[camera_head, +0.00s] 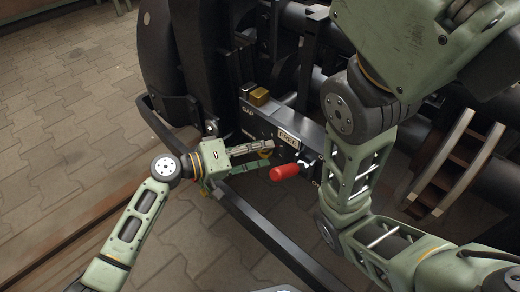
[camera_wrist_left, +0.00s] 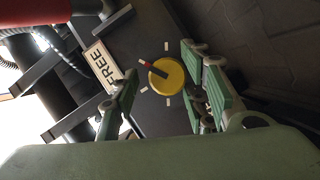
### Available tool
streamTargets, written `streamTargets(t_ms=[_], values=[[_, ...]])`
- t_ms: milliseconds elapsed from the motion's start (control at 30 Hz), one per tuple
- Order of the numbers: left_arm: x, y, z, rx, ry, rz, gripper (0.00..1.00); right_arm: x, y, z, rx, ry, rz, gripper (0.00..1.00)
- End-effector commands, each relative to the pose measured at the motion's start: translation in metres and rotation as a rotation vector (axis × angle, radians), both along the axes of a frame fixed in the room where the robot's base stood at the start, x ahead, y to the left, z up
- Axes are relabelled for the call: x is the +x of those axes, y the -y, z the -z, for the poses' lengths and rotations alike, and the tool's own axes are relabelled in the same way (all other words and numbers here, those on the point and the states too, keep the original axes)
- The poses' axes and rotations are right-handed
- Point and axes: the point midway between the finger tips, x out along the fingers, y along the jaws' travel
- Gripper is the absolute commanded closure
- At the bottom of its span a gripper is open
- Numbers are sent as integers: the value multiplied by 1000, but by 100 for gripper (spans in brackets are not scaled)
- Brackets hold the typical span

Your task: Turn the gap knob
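The gap knob (camera_wrist_left: 166,79) is a round yellow knob with a red pointer, set on a dark panel with pale tick marks around it. In the left wrist view its pointer is toward the upper left, on the side of the FREE plate. My left gripper (camera_head: 268,154) is at the panel in the head view, where its fingers largely hide the knob. In the left wrist view my left gripper (camera_wrist_left: 160,72) is open, with one finger on each side of the knob and visible space between. I cannot tell the depth gap. My right gripper is out of view.
A white FREE plate (camera_head: 288,140) and a red handle (camera_head: 285,172) are close to the left fingertips. A dark bar (camera_head: 250,222) runs along the front. Paved floor (camera_head: 75,110) is clear at left.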

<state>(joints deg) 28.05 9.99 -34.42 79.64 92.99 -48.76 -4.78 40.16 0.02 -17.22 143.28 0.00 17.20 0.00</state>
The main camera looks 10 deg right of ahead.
Motion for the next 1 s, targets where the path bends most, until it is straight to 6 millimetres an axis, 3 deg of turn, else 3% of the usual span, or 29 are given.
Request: streamTargets(t_ms=[267, 700, 1000], values=[[-3, -21, -1, 3, 0, -5, 59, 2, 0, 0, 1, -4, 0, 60], [-23, -101, -17, 1, -1, 0, 59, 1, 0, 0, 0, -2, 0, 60], [-27, -115, -20, 0, 0, 2, 59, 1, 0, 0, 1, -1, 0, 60]])
